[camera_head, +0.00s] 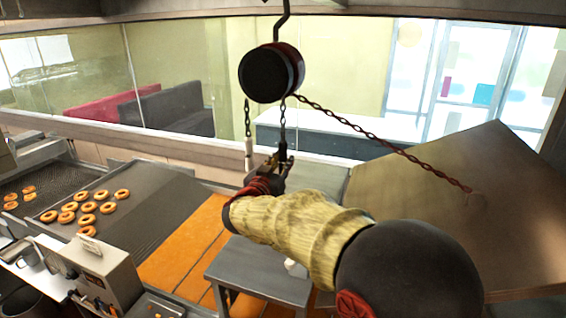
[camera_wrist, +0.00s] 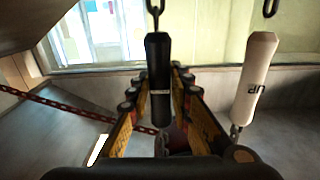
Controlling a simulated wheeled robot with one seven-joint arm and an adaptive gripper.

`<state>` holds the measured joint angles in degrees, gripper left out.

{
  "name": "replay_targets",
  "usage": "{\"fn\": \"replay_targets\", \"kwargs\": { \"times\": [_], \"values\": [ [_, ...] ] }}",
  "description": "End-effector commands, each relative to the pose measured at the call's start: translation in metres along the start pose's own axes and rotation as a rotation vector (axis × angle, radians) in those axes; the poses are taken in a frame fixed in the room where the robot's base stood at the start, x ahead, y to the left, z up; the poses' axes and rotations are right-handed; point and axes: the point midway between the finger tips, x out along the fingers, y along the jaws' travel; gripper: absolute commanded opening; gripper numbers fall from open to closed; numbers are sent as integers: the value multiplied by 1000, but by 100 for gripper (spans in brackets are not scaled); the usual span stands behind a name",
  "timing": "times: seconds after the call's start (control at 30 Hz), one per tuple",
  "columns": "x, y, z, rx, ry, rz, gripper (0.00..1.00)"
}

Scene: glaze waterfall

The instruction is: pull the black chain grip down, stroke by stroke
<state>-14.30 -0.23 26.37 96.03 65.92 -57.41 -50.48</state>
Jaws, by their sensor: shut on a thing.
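The black chain grip (camera_wrist: 158,80) hangs upright from a chain in the middle of the wrist view, between the two fingers of my gripper (camera_wrist: 160,95). In the head view my gripper (camera_head: 280,163) is shut on the black grip (camera_head: 283,150), below the dark chain hoist drum (camera_head: 271,72). A white grip (camera_wrist: 255,80) marked "UP" hangs beside it, to the right in the wrist view and to the left in the head view (camera_head: 249,150). It is apart from my gripper. The lower end of the black grip is partly hidden.
A rusty chain (camera_head: 385,142) runs from the drum to a large tilted metal panel (camera_head: 470,215) at right. A grey table (camera_head: 262,270) stands below my arm. Several doughnuts (camera_head: 88,207) lie on the conveyor at left. A glass window spans the back.

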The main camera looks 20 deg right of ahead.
Motion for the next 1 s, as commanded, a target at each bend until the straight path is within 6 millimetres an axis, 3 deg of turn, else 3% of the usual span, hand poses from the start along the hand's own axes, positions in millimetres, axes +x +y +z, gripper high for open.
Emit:
{"fn": "replay_targets", "kwargs": {
  "times": [0.1,1.0],
  "values": [
    [0,0,18,-3,-5,1,0],
    [-1,0,103,-6,-10,0,0]
  ]
}}
